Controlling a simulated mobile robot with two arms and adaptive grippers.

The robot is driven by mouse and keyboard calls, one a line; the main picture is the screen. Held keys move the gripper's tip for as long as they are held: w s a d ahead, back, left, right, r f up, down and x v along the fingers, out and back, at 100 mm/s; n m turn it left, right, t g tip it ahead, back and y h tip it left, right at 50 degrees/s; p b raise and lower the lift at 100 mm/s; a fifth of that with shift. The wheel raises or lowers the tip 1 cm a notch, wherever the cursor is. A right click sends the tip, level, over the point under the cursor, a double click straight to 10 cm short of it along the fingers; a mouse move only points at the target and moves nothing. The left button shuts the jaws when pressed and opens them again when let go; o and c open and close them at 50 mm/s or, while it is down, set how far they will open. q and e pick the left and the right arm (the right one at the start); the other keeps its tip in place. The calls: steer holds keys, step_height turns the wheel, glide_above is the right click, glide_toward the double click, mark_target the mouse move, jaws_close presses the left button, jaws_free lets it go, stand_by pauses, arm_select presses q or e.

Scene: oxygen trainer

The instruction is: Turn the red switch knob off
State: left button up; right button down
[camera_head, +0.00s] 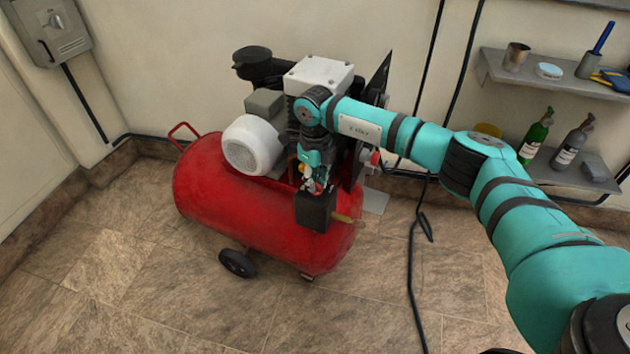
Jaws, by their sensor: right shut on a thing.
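A red air compressor (235,205) with a white motor (252,145) stands on the tiled floor. A small black box (316,212) sits on the right end of its tank. The red switch knob (319,188) shows only as a small reddish patch at the top of the box. My right gripper (316,187) points down onto it from above and is shut on it. The fingers cover most of the knob, so its turn position cannot be told. My left gripper is not in view.
A grey switch box (48,30) hangs on the wall at upper left. Shelves at right hold a cup (516,56), a green bottle (536,136) and a grey bottle (573,143). A black cable (411,270) lies on the floor. The floor in front is clear.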

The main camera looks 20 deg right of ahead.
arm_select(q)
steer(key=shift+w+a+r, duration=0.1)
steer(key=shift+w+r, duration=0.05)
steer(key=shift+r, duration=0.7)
arm_select(e)
steer(key=shift+n, duration=1.1)
steer(key=c, duration=1.4)
jaws_free()
steer(key=shift+o, duration=0.2)
steer(key=shift+r, duration=0.15)
step_height(320, 180, up, 12)
steer(key=shift+a, duration=0.1)
